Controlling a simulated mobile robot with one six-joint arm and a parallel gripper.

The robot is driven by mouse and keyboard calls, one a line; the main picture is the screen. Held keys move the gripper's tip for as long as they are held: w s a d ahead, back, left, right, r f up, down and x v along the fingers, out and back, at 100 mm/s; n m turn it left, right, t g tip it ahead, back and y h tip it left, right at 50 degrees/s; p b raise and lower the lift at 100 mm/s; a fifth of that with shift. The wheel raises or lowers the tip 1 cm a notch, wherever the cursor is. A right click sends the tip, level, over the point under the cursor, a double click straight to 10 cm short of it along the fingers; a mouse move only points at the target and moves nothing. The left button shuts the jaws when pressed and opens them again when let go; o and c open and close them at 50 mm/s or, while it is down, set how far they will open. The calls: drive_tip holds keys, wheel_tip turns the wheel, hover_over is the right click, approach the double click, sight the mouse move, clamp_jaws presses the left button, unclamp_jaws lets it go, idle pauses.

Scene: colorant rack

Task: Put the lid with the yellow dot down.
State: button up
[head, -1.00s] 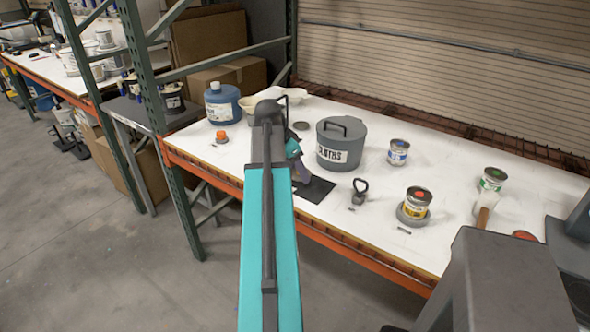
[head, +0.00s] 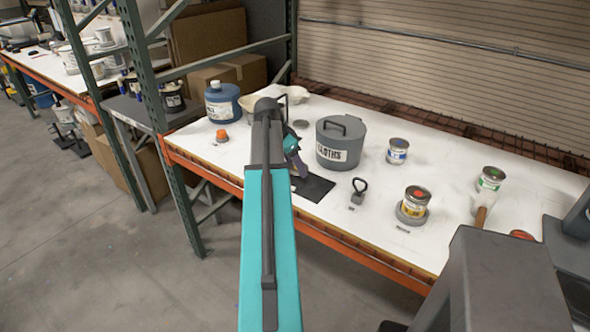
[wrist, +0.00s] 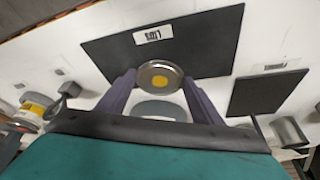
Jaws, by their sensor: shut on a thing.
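The lid with the yellow dot (wrist: 160,77) is a round, silver-rimmed metal disc. In the wrist view it sits between the two purple fingers of my gripper (wrist: 160,84), which is shut on it. Behind it, in the picture, lies a black mat (wrist: 205,40) with a white "LIDS" label (wrist: 154,35). I cannot tell the height of the lid above the mat. In the head view my gripper (head: 301,174) is at the black mat (head: 318,188), partly hidden by my arm; the lid cannot be made out there.
A grey "CLOTHS" bin (head: 341,143) stands behind and right of the mat. A second dark mat (wrist: 265,93) shows in the wrist view. The table's orange front edge (head: 330,240) is near.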

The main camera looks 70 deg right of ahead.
sight(294, 169)
drive_tip(key=shift+f+p, duration=0.45)
drive_tip(key=shift+f, duration=1)
drive_tip(key=shift+f, duration=0.15)
drive_tip(key=o, duration=1)
drive_tip(key=b+v, duration=0.2)
drive_tip(key=v, duration=1)
drive_tip(key=shift+b, duration=0.3)
